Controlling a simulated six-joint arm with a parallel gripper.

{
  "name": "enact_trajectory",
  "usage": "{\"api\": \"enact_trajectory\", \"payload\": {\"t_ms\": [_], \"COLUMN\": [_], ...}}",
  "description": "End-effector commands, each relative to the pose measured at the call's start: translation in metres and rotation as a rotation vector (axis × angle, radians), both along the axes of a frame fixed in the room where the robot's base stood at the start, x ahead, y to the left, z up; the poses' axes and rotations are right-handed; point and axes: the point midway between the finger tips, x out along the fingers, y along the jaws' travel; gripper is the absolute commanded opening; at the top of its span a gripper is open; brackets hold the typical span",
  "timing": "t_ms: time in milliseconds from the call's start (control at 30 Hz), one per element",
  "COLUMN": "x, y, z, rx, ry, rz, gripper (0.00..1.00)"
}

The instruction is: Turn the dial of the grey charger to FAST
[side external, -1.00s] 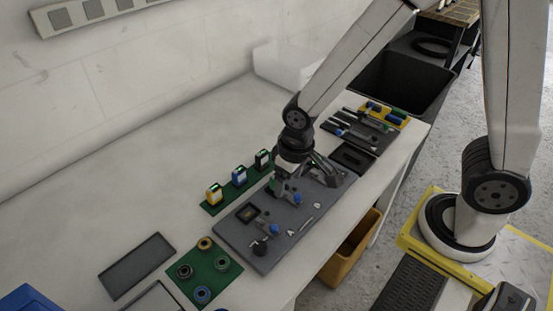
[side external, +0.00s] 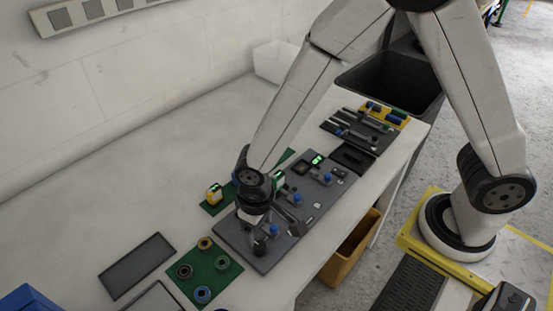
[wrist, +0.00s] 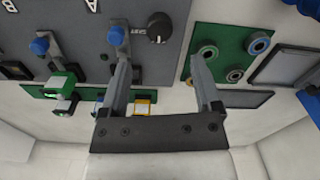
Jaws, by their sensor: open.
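The grey charger is a long grey panel (side external: 228,233) on the bench. Its black round dial (wrist: 159,27) with a white pointer mark shows at the top middle of the wrist view, with small white lettering beside it that I cannot read for sure. In the side view the dial (side external: 260,247) is just below my gripper. My gripper (wrist: 161,58) is open and empty, its two fingers spread either side of the dial's line in the wrist view. The fingers appear apart from the dial; their exact height above it is unclear.
A blue-knobbed lever (side external: 274,230) stands close beside the gripper. A green mat with several rings (side external: 222,263) lies to the near left. A yellow block (side external: 214,194) stands behind the charger. A green lit display (side external: 317,159) is at the panel's far end.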

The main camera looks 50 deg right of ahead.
Motion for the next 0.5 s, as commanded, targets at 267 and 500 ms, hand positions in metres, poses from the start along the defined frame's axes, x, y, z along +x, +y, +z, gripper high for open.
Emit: {"api": "enact_trajectory", "payload": {"t_ms": [267,500], "x": [-0.001,0.000], "y": [-0.001,0.000], "z": [-0.027,-0.051], "rx": [-0.002,-0.002], "ry": [0.004,0.003], "rz": [0.000,0.000], "gripper": [0.81,0.81]}}
